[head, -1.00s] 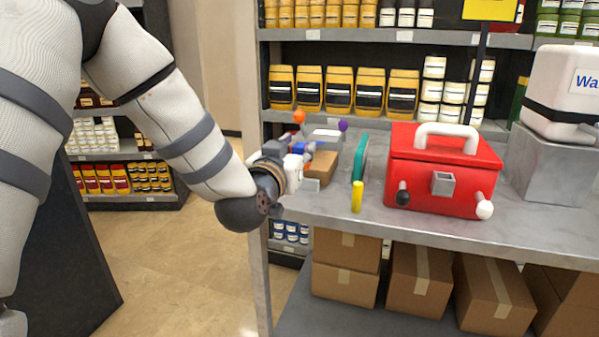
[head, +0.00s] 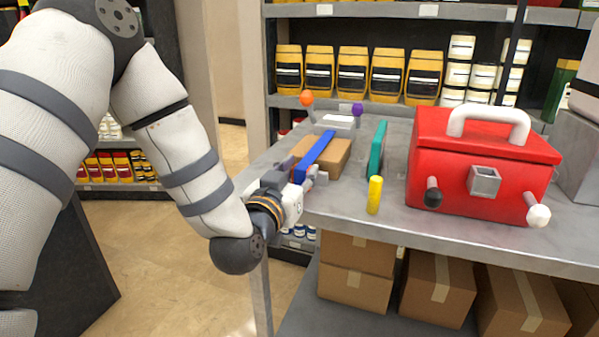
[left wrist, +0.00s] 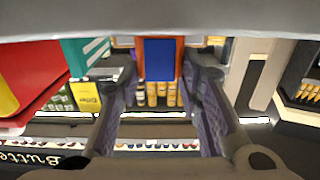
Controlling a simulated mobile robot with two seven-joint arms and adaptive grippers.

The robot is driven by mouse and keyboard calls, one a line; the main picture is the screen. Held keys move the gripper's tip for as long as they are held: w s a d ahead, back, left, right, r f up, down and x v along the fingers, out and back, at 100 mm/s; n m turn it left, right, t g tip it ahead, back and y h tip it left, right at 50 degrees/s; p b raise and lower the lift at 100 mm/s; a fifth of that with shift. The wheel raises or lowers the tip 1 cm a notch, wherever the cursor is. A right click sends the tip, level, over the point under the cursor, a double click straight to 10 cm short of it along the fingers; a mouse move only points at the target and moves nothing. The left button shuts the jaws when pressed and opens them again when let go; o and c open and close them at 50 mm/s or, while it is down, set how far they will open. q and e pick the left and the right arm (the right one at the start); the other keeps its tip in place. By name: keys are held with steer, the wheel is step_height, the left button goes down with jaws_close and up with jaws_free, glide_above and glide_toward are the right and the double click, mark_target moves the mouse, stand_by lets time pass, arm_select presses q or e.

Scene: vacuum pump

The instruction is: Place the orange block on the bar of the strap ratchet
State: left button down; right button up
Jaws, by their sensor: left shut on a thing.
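In the left wrist view, an orange block with a blue face (left wrist: 160,60) sits between the fingers. My left gripper (head: 308,180) is shut on this block at its near end, in from the left table edge. I cannot tell whether the block touches the table. I cannot pick out the strap ratchet for sure. My right gripper is out of view.
A teal upright slab (head: 378,149) and a yellow cylinder (head: 375,195) stand right of the block. A large red case (head: 480,160) with a pale handle fills the middle of the table (head: 390,222). Cardboard boxes (head: 356,272) stand below. Stocked shelves are behind.

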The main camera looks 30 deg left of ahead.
arm_select(q)
steer(key=c, duration=1.3)
jaws_free()
steer(key=shift+f, duration=0.1)
steer(key=shift+o, duration=0.9)
